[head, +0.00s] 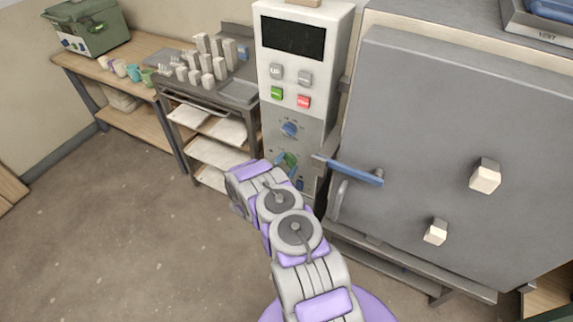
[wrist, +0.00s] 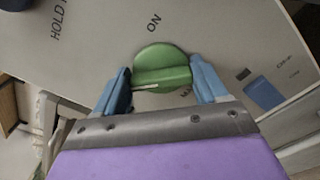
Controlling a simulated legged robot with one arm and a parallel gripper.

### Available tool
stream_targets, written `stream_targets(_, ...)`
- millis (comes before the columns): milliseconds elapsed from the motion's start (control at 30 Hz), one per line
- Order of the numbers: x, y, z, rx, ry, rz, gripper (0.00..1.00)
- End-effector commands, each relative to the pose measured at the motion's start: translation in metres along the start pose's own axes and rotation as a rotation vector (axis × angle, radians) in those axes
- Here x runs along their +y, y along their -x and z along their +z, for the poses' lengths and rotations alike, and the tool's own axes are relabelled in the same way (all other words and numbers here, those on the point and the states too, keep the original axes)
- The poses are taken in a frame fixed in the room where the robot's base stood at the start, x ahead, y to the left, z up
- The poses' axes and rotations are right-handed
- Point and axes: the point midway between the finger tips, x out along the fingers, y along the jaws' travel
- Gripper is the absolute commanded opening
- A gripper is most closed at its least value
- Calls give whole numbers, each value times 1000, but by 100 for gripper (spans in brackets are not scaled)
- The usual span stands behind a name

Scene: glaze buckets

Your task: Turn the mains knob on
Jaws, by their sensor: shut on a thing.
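The mains knob is a round green knob on the grey lower panel of the control cabinet. It shows in the wrist view (wrist: 162,66) with a raised bar across it, and partly in the head view (head: 290,158). "ON" is printed above it in the wrist view, and "HOLD" lies up and to the left. My gripper (wrist: 163,86) has its blue fingers on both sides of the knob and is shut on it. In the head view my gripper (head: 289,167) hides part of the knob and panel. A small white line shows on the bar's lower left.
A blue knob (head: 289,129) sits above, under several buttons and a dark screen (head: 293,37). A blue switch (wrist: 263,93) is at the right in the wrist view. The kiln door (head: 440,120) with its blue-gripped handle (head: 354,174) stands close at right. Open floor lies left.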

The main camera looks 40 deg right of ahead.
Motion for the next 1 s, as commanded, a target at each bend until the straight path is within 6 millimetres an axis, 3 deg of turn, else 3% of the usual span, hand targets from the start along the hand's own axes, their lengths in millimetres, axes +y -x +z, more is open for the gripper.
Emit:
stream_targets(367,-3,1,-1,3,-101,-5,42)
stream_targets(1000,-11,1,-4,2,-669,-12,42)
